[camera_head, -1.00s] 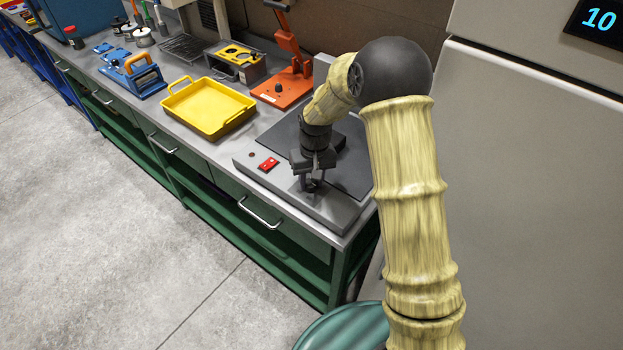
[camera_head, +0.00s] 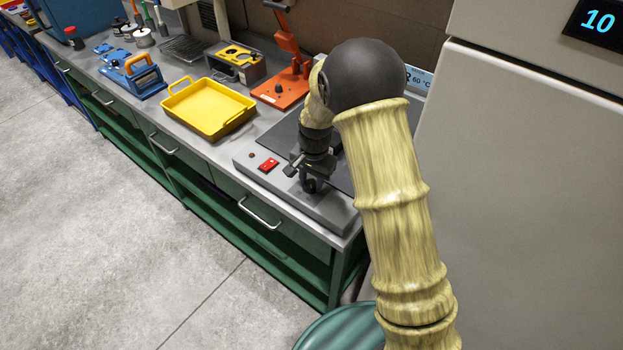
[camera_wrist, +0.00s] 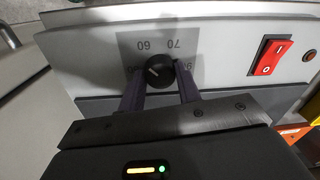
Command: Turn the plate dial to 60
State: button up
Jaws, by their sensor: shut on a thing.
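The plate dial (camera_wrist: 160,70) is a small round black knob with a short pale mark, on the grey front panel of the hot plate unit (camera_head: 330,210). In the wrist view, 60 and 70 appear upside down above the knob, with another partly hidden number at its right. The mark slants to the upper left, toward the 60 side. My gripper (camera_wrist: 161,78) is shut on the dial, one dark finger on each side. In the head view my gripper (camera_head: 303,177) is at the unit's front edge and mostly hides the dial.
A red rocker switch (camera_wrist: 270,57) sits beside the dial. A light blue sign (camera_head: 418,80) reading 60 °C is behind my arm. A yellow tray (camera_head: 205,125) and orange press (camera_head: 283,90) stand on the bench. A tall grey cabinet (camera_head: 520,180) with a display reading 10 is at right.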

aim_at(314, 185)
jog(key=shift+w+r+m+p, duration=0.1)
jog(key=shift+m+p, duration=0.2)
jog(key=shift+m, duration=1)
jog(key=o, duration=0.7)
jog(key=r, duration=0.5)
jog(key=r+b, duration=0.1)
jog(key=r, duration=0.5)
jog(key=r+b, duration=0.1)
jog(key=r, duration=0.5)
jog(key=shift+s+d+r, duration=0.15)
jog(key=shift+s+d, duration=0.2)
jog(key=shift+d, duration=0.05)
